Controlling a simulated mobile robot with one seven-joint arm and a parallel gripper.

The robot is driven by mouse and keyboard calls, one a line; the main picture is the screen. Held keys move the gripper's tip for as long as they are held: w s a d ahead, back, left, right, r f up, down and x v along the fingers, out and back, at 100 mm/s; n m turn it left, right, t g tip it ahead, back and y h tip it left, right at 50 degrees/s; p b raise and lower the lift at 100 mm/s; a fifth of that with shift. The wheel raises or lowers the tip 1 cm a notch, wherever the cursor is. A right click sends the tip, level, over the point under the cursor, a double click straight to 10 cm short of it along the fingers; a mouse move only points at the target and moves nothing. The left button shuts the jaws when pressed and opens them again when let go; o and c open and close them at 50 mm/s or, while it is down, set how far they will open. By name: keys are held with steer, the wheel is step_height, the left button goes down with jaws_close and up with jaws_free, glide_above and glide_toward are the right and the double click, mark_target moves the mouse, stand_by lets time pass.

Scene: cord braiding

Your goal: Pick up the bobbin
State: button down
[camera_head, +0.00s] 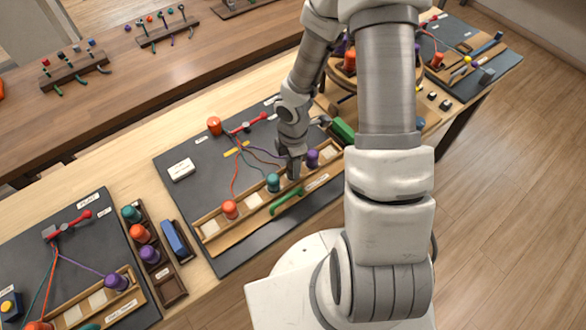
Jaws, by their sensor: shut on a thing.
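My gripper (292,172) points down over the long wooden slotted rack (218,238) on the middle dark board. Its fingertips are between a teal bobbin (273,183) on the left and a purple bobbin (312,159) on the right. It is shut on a bobbin, but the grip is small and mostly hidden, so I cannot tell which one. An orange bobbin (230,209) stands in the rack farther left. Orange and purple cords run from a red clamp (248,123) toward the rack.
A green curved handle (287,201) lies in front of the rack. A white block (181,169) and an orange bobbin (214,125) are on the board's far left. A wooden holder (168,283) with several bobbins stands at left. My arm hides much of the right side.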

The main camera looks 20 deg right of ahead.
steer(key=shift+r, duration=0.1)
step_height(320, 180, up, 4)
steer(key=shift+r+p, duration=0.25)
steer(key=shift+p, duration=0.5)
steer(key=s+d+r+p, duration=0.3)
steer(key=s+d+r, duration=0.3)
steer(key=d, duration=0.4)
steer(key=shift+s+r, duration=0.15)
steer(key=shift+a, duration=0.1)
